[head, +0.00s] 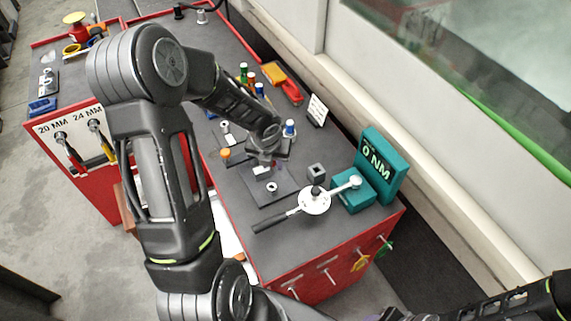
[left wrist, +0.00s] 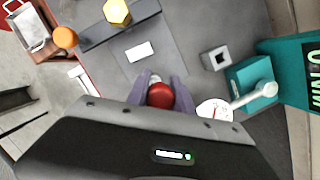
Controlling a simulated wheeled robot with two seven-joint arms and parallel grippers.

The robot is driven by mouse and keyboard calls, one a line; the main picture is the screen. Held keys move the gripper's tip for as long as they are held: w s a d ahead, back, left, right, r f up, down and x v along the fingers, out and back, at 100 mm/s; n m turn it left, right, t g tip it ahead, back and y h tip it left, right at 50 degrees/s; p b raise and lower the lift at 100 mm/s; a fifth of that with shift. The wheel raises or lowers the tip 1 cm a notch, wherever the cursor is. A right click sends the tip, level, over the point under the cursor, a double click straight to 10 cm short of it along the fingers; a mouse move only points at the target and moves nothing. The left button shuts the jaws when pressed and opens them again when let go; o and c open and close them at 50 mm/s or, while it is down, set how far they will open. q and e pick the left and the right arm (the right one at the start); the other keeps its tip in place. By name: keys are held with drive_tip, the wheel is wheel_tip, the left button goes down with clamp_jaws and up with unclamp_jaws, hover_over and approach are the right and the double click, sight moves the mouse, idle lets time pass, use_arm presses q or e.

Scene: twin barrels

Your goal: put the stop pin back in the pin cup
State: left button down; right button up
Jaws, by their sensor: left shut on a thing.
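The stop pin, with a round red head (left wrist: 160,95), is between the fingers of my left gripper (left wrist: 162,92), which is shut on it. In the head view the left gripper (head: 266,160) hangs over the dark mat on the bench. A small pale metal ring (head: 272,187) sits on that mat. In the left wrist view the ring is mostly hidden behind the red head. I cannot tell which is the pin cup. My right gripper is out of view.
A torque wrench with a white round dial (head: 314,201) lies right of the mat, by the teal tester (head: 379,165). An orange knob (head: 226,153) is to the left. A white card (left wrist: 138,51) lies on the mat. Bottles and a red-orange tool (head: 282,80) stand farther back.

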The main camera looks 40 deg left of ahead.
use_arm(q)
drive_tip(key=w+d+r+n+g+b, duration=0.1)
drive_tip(key=w+d+r+n+g, duration=0.1)
drive_tip(key=d+n, duration=0.4)
drive_tip(key=w+d+r+n+g+h+b, duration=0.1)
drive_tip(key=d+n, duration=0.5)
drive_tip(key=n, duration=0.8)
drive_tip(key=w+d+r+n+g+b, duration=0.2)
drive_tip(key=w+d+r+n+g, duration=0.1)
drive_tip(key=n, duration=0.8)
drive_tip(key=w+d+r, duration=0.1)
drive_tip(key=d+r, duration=0.1)
drive_tip(key=d, duration=0.1)
drive_tip(key=shift+d+r, duration=0.15)
drive_tip(key=shift+r, duration=0.05)
